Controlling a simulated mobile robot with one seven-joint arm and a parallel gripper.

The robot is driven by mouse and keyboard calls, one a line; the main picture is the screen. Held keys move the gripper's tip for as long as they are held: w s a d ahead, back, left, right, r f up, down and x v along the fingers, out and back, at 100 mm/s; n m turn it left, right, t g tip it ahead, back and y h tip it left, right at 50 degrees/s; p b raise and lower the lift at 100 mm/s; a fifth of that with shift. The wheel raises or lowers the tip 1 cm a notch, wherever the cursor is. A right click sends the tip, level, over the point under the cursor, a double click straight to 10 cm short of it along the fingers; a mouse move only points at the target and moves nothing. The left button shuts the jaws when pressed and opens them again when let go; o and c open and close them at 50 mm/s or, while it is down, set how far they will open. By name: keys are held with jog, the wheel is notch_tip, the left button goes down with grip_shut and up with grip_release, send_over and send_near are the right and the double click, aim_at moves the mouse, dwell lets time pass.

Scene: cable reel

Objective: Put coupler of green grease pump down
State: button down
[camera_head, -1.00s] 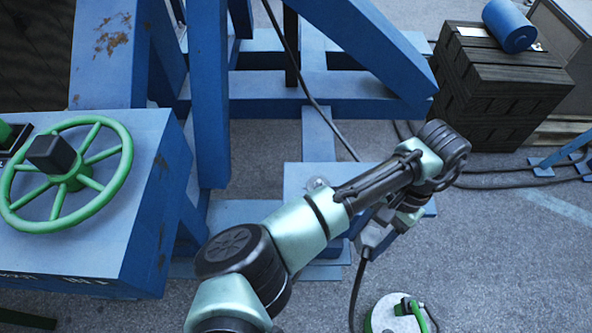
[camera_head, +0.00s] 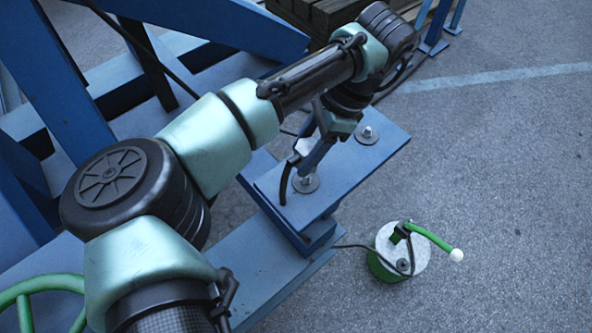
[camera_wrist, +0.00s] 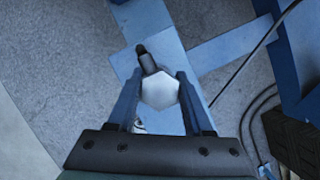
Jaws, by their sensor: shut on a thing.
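My gripper (camera_head: 318,146) is shut on the coupler (camera_wrist: 160,91), a pale grey, six-sided piece between the fingers in the wrist view. The coupler also shows in the head view (camera_head: 302,147), partly hidden by the gripper. A black hose end (camera_wrist: 146,60) leaves it, and the hose hangs down over the blue plate (camera_head: 345,163) in the head view. I cannot tell the exact gap between coupler and plate. The green grease pump (camera_head: 384,266) stands on the floor to the right of the blue frame, with a pale lid and a green lever (camera_head: 432,239).
Two round metal fittings sit on the blue plate, one near (camera_head: 307,182) and one far (camera_head: 367,135). Blue beams (camera_head: 228,26) and dark wooden crates (camera_head: 325,14) stand behind. A green handwheel (camera_head: 45,288) shows at lower left. The floor on the right is clear.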

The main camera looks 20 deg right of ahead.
jog(key=shift+f, duration=2.9)
jog(key=shift+f, duration=0.15)
jog(key=shift+c, duration=1.5)
grip_release()
